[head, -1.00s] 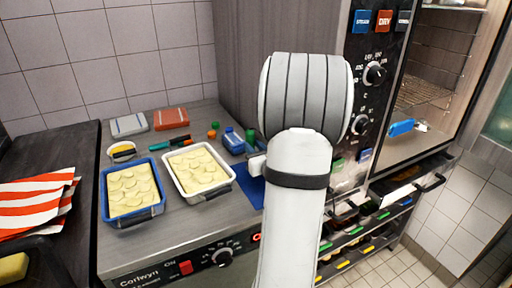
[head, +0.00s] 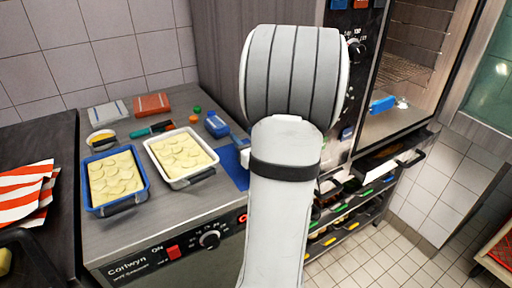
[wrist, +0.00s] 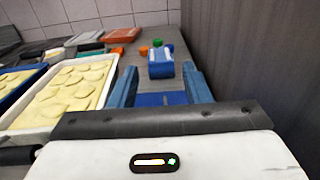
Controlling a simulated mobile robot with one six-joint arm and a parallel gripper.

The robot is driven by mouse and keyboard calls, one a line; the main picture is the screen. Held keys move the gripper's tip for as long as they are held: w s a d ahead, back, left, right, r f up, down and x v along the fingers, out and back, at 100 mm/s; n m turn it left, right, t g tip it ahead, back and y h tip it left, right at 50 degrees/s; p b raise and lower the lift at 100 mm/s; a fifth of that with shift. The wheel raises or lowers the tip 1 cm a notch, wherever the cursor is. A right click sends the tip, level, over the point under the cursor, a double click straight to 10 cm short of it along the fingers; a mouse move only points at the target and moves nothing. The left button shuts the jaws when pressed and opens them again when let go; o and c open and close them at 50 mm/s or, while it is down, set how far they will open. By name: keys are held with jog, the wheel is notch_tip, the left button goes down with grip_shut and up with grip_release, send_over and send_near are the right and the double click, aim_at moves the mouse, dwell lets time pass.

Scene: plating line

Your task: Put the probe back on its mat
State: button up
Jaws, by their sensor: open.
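A blue mat (head: 233,172) lies on the steel counter beside the white tray, partly hidden by my arm in the head view. It also shows between my fingers in the wrist view (wrist: 160,99). My gripper (wrist: 160,88) is open and empty, with its blue fingers over or near the mat. Just beyond the fingers stands a blue object with a paler top (wrist: 160,62); it also shows in the head view (head: 216,125). A teal-handled tool (head: 152,130) lies further back. I cannot tell which thing, if any, is the probe.
A white tray (head: 203,176) and a blue tray (head: 91,191) of sliced food stand left of the mat. Orange and green pieces lie behind. A dark wall (wrist: 250,50) rises close on the right. A blue piece (head: 382,104) sits at the open oven.

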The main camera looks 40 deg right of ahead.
jog(key=b+v, duration=0.1)
jog(key=v, duration=0.3)
jog(key=shift+s+f+b, duration=0.15)
jog(key=shift+f+b, duration=0.05)
jog(key=shift+b, duration=0.15)
jog(key=s+b, duration=0.1)
jog(key=b, duration=0.2)
jog(key=shift+s+a+f+b, duration=0.1)
jog(key=shift+a+b, duration=0.05)
jog(key=shift+b, duration=0.25)
jog(key=shift+s+a+r+b, duration=0.25)
jog(key=shift+s+b, duration=0.45)
jog(key=shift+b, duration=0.55)
